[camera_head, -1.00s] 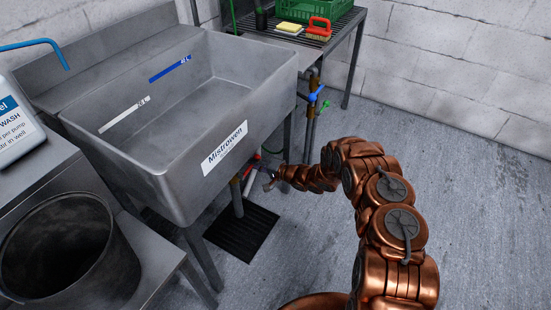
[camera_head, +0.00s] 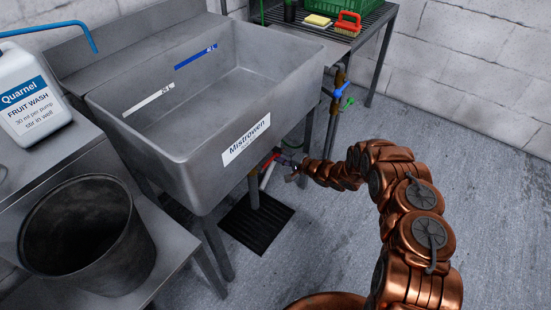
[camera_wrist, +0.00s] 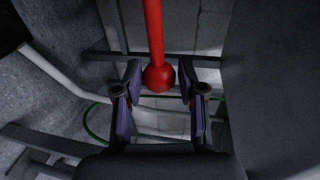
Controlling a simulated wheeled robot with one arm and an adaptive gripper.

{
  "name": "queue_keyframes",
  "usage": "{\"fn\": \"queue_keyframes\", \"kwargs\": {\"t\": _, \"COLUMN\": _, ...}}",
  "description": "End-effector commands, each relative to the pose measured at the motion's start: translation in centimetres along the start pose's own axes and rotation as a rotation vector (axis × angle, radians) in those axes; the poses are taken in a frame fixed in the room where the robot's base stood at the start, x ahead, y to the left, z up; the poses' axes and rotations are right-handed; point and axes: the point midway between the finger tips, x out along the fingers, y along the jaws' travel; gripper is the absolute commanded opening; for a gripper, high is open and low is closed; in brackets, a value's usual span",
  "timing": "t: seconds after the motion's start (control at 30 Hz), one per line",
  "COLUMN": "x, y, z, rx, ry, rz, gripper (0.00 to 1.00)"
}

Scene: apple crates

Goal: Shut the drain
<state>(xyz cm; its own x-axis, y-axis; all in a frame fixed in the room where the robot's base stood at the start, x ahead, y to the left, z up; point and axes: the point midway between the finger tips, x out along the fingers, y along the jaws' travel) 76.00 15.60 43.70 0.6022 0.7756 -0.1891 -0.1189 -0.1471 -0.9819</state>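A grey metal sink (camera_head: 150,135) labelled Mistrowen looks empty. Under its front edge is a drain pipe (camera_head: 254,188) with a red lever (camera_head: 268,160). In the wrist view the red lever (camera_wrist: 154,30) hangs down and ends in a round red knob (camera_wrist: 158,77). My gripper (camera_wrist: 161,85) is open, one finger on each side of the knob, with gaps showing on both sides. In the head view my gripper (camera_head: 288,166) is small beside the lever under the sink. The valve body is hidden in the wrist view.
A black floor grate (camera_head: 257,222) lies below the sink. A dark bucket (camera_head: 85,240) and a Quarnel fruit wash jug (camera_head: 32,95) stand at left. Blue and green taps (camera_head: 340,91) sit at right by a rack. The floor at right is clear.

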Motion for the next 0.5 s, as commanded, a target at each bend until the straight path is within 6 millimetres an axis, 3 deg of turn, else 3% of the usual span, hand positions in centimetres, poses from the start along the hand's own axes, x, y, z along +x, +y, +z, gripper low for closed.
{"fn": "queue_keyframes", "kwargs": {"t": 0.1, "x": 0.25, "y": 0.18, "z": 0.64, "rx": 0.002, "ry": -0.011, "rz": 0.003, "gripper": 0.53}}
{"fn": "queue_keyframes", "kwargs": {"t": 0.5, "x": -0.05, "y": 0.44, "z": 1.2, "rx": 0.005, "ry": -0.021, "rz": 0.007, "gripper": 0.53}}
